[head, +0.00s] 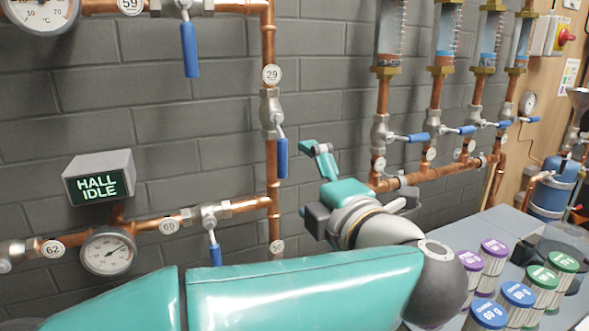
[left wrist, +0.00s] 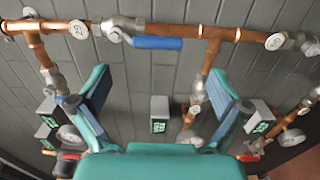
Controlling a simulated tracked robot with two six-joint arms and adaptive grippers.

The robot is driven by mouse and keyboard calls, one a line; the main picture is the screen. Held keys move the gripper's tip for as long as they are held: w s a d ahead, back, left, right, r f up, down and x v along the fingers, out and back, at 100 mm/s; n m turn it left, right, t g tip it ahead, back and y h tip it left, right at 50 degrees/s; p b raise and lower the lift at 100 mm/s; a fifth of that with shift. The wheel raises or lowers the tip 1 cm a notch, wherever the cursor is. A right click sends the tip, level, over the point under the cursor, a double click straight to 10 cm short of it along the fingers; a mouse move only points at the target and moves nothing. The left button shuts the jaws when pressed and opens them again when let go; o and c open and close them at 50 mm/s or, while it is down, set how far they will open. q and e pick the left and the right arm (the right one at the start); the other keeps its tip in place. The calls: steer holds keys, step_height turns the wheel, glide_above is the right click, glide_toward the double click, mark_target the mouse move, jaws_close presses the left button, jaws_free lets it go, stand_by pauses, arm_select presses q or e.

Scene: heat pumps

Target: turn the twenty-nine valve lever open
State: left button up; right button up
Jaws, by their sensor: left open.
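The valve tagged 29 (head: 270,108) sits on a vertical copper pipe left of centre in the head view. Its blue lever (head: 282,158) hangs down along the pipe. In the left wrist view, turned sideways, the blue lever (left wrist: 158,43) runs along the pipe to the right of the valve body (left wrist: 118,29). My left gripper (head: 307,178) is open and empty, to the right of the lever and apart from it. In the left wrist view its two fingers (left wrist: 158,88) are spread wide, with the lever beyond them. My right gripper is not in view.
A lower valve with a blue lever (head: 214,240) and a gauge (head: 108,250) are on the left branch pipe. A HALL IDLE box (head: 98,178) is on the wall. More blue-levered valves (head: 408,137) stand to the right. Several capped containers (head: 517,297) are at lower right.

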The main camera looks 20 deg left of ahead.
arm_select(q)
steer(key=v, duration=0.3)
steer(key=shift+s+d, duration=0.3)
